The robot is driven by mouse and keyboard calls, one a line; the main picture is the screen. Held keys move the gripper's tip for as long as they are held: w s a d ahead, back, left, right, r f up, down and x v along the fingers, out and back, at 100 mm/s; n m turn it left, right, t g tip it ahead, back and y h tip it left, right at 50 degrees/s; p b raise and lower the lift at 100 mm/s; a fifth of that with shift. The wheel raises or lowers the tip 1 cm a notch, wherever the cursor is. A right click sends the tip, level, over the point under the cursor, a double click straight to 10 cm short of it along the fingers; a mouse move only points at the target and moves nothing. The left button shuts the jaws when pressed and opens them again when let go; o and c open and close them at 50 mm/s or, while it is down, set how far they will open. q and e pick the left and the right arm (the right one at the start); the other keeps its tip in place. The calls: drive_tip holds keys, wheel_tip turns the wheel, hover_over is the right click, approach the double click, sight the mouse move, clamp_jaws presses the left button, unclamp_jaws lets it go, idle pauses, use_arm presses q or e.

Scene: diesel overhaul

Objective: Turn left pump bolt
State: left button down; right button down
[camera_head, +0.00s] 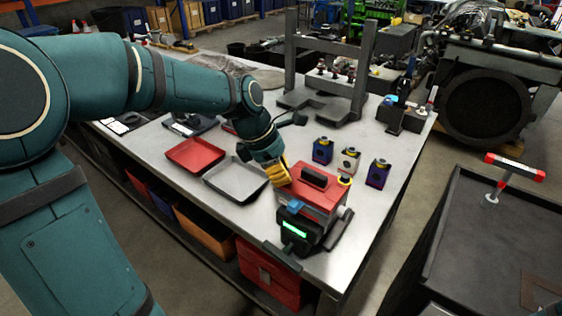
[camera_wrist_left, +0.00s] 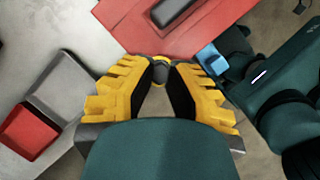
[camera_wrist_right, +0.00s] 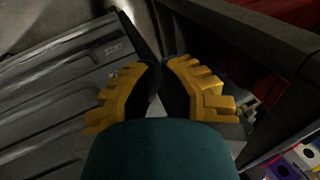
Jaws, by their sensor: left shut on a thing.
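The red pump unit (camera_head: 325,191) with a black handle stands at the front of the grey table. My left gripper (camera_head: 285,181) reaches down to its left side. In the left wrist view the fingertips (camera_wrist_left: 165,70) are closed around a small dark, yellow-edged bolt (camera_wrist_left: 160,71) at the edge of the red body. In the head view the fingers hide this bolt. Another yellow-topped bolt (camera_head: 344,181) shows on the pump's right side. My right gripper (camera_wrist_right: 162,66) shows only in its wrist view, its fingertips nearly together with nothing visible between them, above a dark ribbed surface.
A black device with a lit green display (camera_head: 294,229) sits at the pump's front. A red tray (camera_head: 194,155) and a grey tray (camera_head: 235,181) lie to the left. Several small coloured blocks (camera_head: 348,162) stand behind. A black cart (camera_head: 490,240) holds a red-handled tool (camera_head: 514,166).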

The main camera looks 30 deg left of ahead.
use_arm(q)
drive_tip(key=m+g+p, duration=0.1)
drive_tip(key=m+p, duration=0.3)
drive_tip(key=shift+w+r+m+g+h, duration=0.1)
drive_tip(key=shift+r+m+g+h, duration=0.05)
drive_tip(key=shift+m+g+h, duration=0.2)
drive_tip(key=m+g+p, duration=0.1)
drive_tip(key=m+p, duration=0.2)
drive_tip(key=shift+w+m+g, duration=0.1)
drive_tip(key=shift+m+g, duration=0.15)
drive_tip(key=shift+m, duration=0.1)
drive_tip(key=m+g+p, duration=0.2)
drive_tip(key=m+p, duration=0.1)
drive_tip(key=m, duration=0.2)
drive_tip(key=shift+d, duration=0.1)
drive_tip(key=shift+w+f+m+g+y+p, duration=0.1)
drive_tip(key=shift+m+g+y+p, duration=0.3)
drive_tip(key=shift+m, duration=0.7)
drive_tip(key=shift+f+m+g+y+p, duration=0.15)
drive_tip(key=shift+m+y+p, duration=0.3)
drive_tip(key=shift+m, duration=0.65)
use_arm(e)
wheel_tip(320, 180, up, 14)
drive_tip(key=w, duration=0.1)
drive_tip(key=shift+w+d+f, duration=0.15)
drive_tip(key=shift+d+f, duration=0.1)
